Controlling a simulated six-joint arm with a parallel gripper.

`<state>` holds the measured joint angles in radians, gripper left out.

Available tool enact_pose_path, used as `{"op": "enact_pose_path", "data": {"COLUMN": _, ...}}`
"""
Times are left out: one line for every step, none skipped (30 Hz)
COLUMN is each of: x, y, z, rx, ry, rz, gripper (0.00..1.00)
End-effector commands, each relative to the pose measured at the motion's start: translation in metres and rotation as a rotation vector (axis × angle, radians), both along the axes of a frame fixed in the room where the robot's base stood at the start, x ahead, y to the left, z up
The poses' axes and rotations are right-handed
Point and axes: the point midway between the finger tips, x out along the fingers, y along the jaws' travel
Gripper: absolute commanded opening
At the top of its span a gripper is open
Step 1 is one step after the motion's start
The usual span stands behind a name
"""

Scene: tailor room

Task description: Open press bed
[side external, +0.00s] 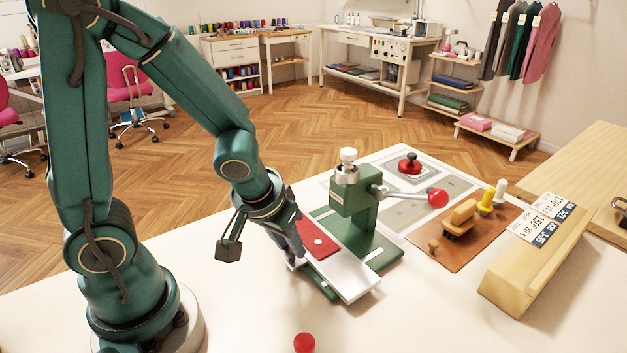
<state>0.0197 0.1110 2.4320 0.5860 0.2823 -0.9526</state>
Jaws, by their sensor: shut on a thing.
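The green press (352,203) stands on the white table, with a white knob on top and a red-ball lever (438,198) pointing right. Its silver bed plate (348,279) lies on the green base and sticks out toward the front. A red piece with a pale dot (319,240) lies at the bed's left side. My gripper (297,262) points down at the bed's left edge, just left of the red piece. It is shut on the press bed there; its fingertips are small and partly hidden, so the exact contact is unclear.
A red round object (304,343) is at the table's front. Right of the press are a grey-patterned mat (462,184) with a red-and-black knob (410,164), a brown board (455,256) with wooden tools, and a wooden block with labels (528,275). The front right table is clear.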

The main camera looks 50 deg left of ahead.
Motion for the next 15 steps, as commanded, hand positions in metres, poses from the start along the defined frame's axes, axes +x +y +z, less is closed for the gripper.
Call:
{"op": "enact_pose_path", "data": {"x": -0.003, "y": -0.0005, "z": 0.0009, "rx": -0.001, "ry": -0.006, "rz": -0.002, "gripper": 0.0}}
{"op": "enact_pose_path", "data": {"x": -0.0045, "y": -0.0005, "z": 0.0009, "rx": -0.001, "ry": -0.006, "rz": -0.002, "gripper": 0.0}}
{"op": "enact_pose_path", "data": {"x": -0.0059, "y": -0.0004, "z": 0.0008, "rx": -0.001, "ry": -0.006, "rz": -0.002, "gripper": 0.0}}
{"op": "enact_pose_path", "data": {"x": -0.0067, "y": -0.0004, "z": 0.0007, "rx": -0.001, "ry": -0.006, "rz": -0.002, "gripper": 0.0}}
{"op": "enact_pose_path", "data": {"x": -0.007, "y": -0.0004, "z": 0.0006, "rx": -0.001, "ry": -0.006, "rz": -0.002, "gripper": 0.0}}
{"op": "enact_pose_path", "data": {"x": -0.007, "y": -0.0003, "z": 0.0006, "rx": -0.001, "ry": -0.006, "rz": -0.002, "gripper": 0.0}}
{"op": "enact_pose_path", "data": {"x": -0.007, "y": -0.0003, "z": 0.0007, "rx": -0.002, "ry": -0.005, "rz": -0.002, "gripper": 0.0}}
{"op": "enact_pose_path", "data": {"x": -0.0069, "y": -0.0004, "z": 0.0006, "rx": -0.002, "ry": -0.005, "rz": -0.002, "gripper": 0.0}}
{"op": "enact_pose_path", "data": {"x": -0.0068, "y": -0.0003, "z": 0.0006, "rx": -0.002, "ry": -0.005, "rz": -0.002, "gripper": 0.0}}
{"op": "enact_pose_path", "data": {"x": -0.0068, "y": -0.0003, "z": 0.0006, "rx": -0.002, "ry": -0.005, "rz": -0.002, "gripper": 0.0}}
{"op": "enact_pose_path", "data": {"x": -0.0067, "y": -0.0003, "z": 0.0006, "rx": -0.002, "ry": -0.005, "rz": -0.002, "gripper": 0.0}}
{"op": "enact_pose_path", "data": {"x": -0.0067, "y": -0.0003, "z": 0.0006, "rx": -0.002, "ry": -0.005, "rz": -0.002, "gripper": 0.0}}
{"op": "enact_pose_path", "data": {"x": -0.0066, "y": -0.0004, "z": 0.0005, "rx": -0.001, "ry": -0.005, "rz": -0.001, "gripper": 0.42}}
{"op": "enact_pose_path", "data": {"x": -0.0067, "y": -0.0003, "z": 0.0005, "rx": -0.001, "ry": -0.005, "rz": -0.001, "gripper": 0.53}}
{"op": "enact_pose_path", "data": {"x": -0.0068, "y": -0.0003, "z": 0.0005, "rx": -0.001, "ry": -0.005, "rz": -0.001, "gripper": 0.6}}
